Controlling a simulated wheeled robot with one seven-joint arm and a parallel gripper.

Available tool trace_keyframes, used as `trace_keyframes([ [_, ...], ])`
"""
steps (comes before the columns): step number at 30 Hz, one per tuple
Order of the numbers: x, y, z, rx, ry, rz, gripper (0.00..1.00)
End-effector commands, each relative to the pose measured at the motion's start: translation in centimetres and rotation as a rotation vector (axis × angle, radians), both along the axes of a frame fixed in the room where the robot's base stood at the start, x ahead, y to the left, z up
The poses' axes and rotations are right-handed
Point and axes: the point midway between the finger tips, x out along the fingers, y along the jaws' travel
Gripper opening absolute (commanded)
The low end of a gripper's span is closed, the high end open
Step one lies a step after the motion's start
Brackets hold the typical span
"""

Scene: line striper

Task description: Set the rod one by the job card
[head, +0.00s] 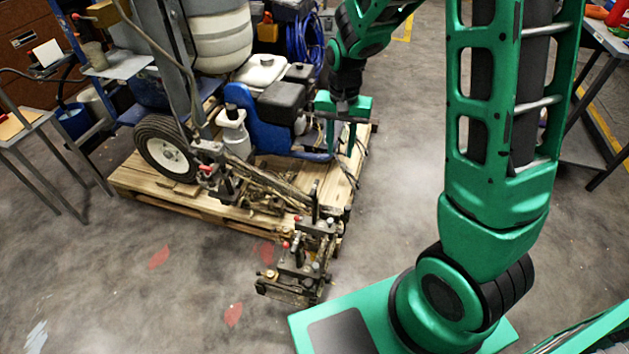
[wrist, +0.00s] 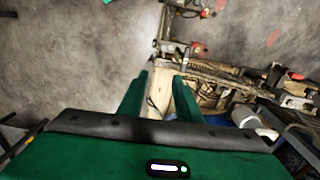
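The line striper (head: 285,105) stands on a wooden pallet (head: 190,200), with a blue body, white tank and black wheel. A dirty linkage of rods and clamps with red knobs (head: 300,250) reaches from it past the pallet's front edge. Part of it also shows in the wrist view (wrist: 190,46). I cannot tell which rod is rod one. A white card (head: 47,52) stands at the far left; its writing is too small to read. My gripper (head: 341,150) points down beside the striper's right side, over the pallet's right edge. Its fingers (wrist: 163,75) are apart with nothing between them.
A grey metal table (head: 25,135) stands at the left and another table (head: 605,45) at the upper right. A blue hose coil (head: 305,40) is behind the striper. The concrete floor (head: 400,210) right of the pallet is clear. Red marks lie on the floor in front.

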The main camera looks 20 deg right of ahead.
Motion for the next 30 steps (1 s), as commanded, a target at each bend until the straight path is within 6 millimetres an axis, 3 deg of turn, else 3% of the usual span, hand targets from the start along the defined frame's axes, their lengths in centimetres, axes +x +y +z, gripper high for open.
trace_keyframes([
  [3, 2.1, 3.0, -3.1, 0.005, 0.006, -0.002, 0.31],
  [10, 3.8, 6.1, -6.1, 0.016, 0.003, -0.012, 0.31],
  [17, 3.9, 6.7, -7.9, 0.016, 0.005, -0.009, 0.31],
  [30, 3.8, 6.7, -15.1, 0.015, 0.005, -0.008, 0.31],
])
